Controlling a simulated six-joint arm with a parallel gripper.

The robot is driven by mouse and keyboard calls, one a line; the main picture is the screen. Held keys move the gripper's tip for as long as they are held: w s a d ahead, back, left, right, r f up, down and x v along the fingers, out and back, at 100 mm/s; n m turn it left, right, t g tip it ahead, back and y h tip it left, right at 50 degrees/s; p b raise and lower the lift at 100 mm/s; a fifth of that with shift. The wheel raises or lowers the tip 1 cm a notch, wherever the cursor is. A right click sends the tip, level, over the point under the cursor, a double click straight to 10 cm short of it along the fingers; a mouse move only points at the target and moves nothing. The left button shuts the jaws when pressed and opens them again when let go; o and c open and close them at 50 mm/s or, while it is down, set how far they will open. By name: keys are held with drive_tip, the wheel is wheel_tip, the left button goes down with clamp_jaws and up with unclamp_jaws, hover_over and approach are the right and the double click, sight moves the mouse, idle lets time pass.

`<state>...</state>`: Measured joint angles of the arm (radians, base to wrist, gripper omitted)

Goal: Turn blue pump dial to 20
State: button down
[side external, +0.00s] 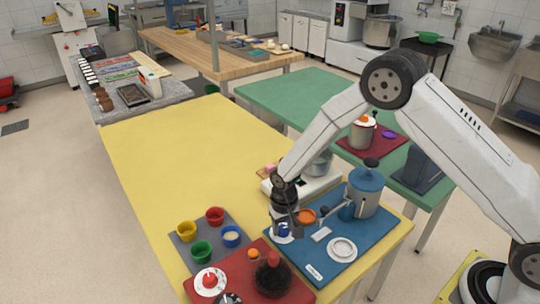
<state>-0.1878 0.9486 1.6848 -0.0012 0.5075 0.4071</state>
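A blue mat (317,279) lies near the front right corner of the yellow table. A blue lidded pump vessel (367,188) stands on the mat's back right part. A white disc with a blue knob, apparently the blue pump dial (283,231), is at the mat's left edge. My gripper (292,221) points down directly over this dial and partly hides it. The fingers are dark and small, so I cannot tell whether they touch the knob or how wide apart they are. The dial's scale marks and pointer are too small to read.
On the mat are a white round dish (342,248), an orange bowl (306,216) and small white labels. A red mat (244,291) with a red-knobbed dial (210,281) lies to the left. A grey tray (186,242) holds several coloured cups. The yellow table's far part is clear.

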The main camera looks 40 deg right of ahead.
sight(283, 228)
drive_tip(key=shift+n, duration=0.3)
drive_tip(key=n, duration=0.4)
drive_tip(key=shift+n, duration=0.4)
drive_tip(key=n, duration=0.4)
drive_tip(key=shift+n, duration=0.4)
drive_tip(key=shift+c, duration=1.1)
unclamp_jaws()
drive_tip(key=shift+r, duration=0.15)
drive_tip(key=shift+r, duration=3.8)
